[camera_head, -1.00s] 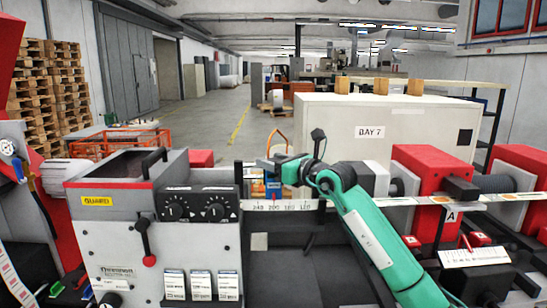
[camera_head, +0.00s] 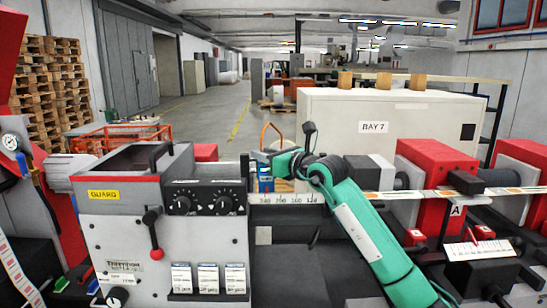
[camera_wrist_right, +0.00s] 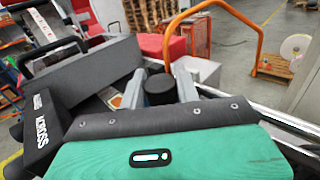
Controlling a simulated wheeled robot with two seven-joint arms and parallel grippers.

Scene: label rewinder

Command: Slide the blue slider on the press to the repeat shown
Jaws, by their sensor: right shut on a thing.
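The blue slider (camera_head: 265,182) stands on the press behind a white scale strip (camera_head: 285,199) with printed numbers, which are too blurred to read surely. The slider is near the strip's left end, about above its leftmost number. My right gripper (camera_head: 263,160) is at the slider's top and shut on it. In the right wrist view, my right gripper (camera_wrist_right: 160,85) has its two grey fingers on either side of a dark round knob (camera_wrist_right: 159,89). The slider's lower body is mostly hidden there. My left gripper is out of view.
A grey guard box (camera_head: 125,165) with two dials and a red-knobbed lever (camera_head: 154,240) stands just left of the slider. Red units (camera_head: 425,175) and a white BAY 7 cabinet (camera_head: 330,115) stand right and behind. An orange hoop (camera_wrist_right: 257,45) rises beyond the press.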

